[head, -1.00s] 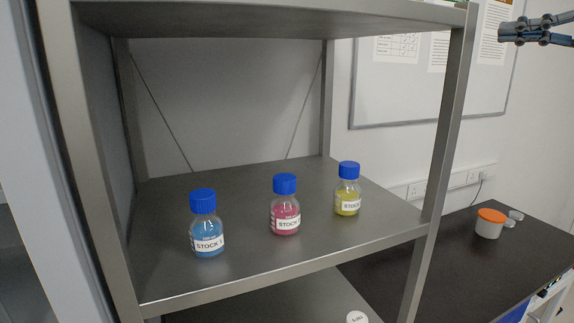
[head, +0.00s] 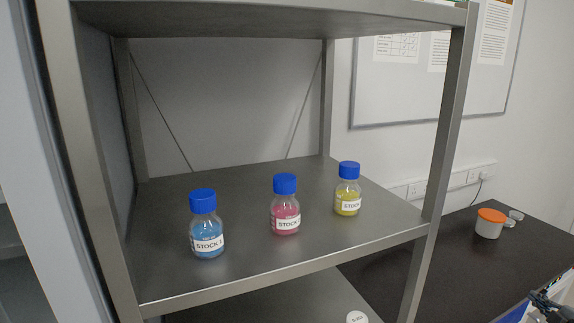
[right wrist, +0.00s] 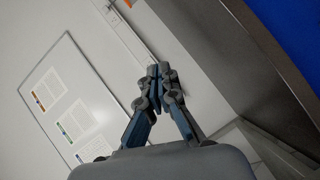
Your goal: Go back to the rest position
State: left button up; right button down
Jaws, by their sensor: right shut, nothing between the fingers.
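My right gripper (right wrist: 158,70) is shut and empty in the right wrist view, its two fingers together with nothing between them. In the head view part of my right gripper (head: 545,302) shows at the bottom right corner, cut off by the frame edge and apart from the shelf. My left gripper is not in either view.
A metal shelf (head: 250,254) holds blue-capped bottles: a blue one (head: 207,238), a pink one (head: 285,221) and a yellow one (head: 348,204). A dark bench (head: 455,265) with an orange-lidded tub (head: 489,228) stands at the right. A whiteboard (head: 400,95) hangs behind.

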jog(key=s+d+f+m+g+h, duration=0.25)
jog(key=s+d+f, duration=0.35)
jog(key=s, duration=0.4)
jog(key=s+d+f+m+g+h, duration=0.1)
jog(key=s+d+f+g, duration=0.2)
jog(key=s+f, duration=0.6)
jog(key=s+d+f+m+g+h, duration=0.1)
jog(key=s+d+f+g+h, duration=0.15)
jog(key=s+d+f, duration=0.65)
jog(key=s+m+g, duration=0.2)
jog(key=s+g, duration=0.3)
jog(key=s, duration=1.4)
jog(key=s+a+f+m+y, duration=0.1)
jog(key=s+a+f+y, duration=0.15)
jog(key=a+f, duration=0.8)
jog(key=s+a+f+y, duration=0.1)
jog(key=s+a+f, duration=0.2)
jog(key=a+f, duration=0.75)
jog(key=s+a+f+m+y+b, duration=0.1)
jog(key=a+f, duration=0.3)
jog(key=a, duration=1.6)
jog(key=s+a+f+m+g+y+b, duration=0.1)
jog(key=a+f+y, duration=0.3)
jog(key=a, duration=1.6)
jog(key=shift+s+f, duration=0.25)
jog(key=shift+f, duration=0.4)
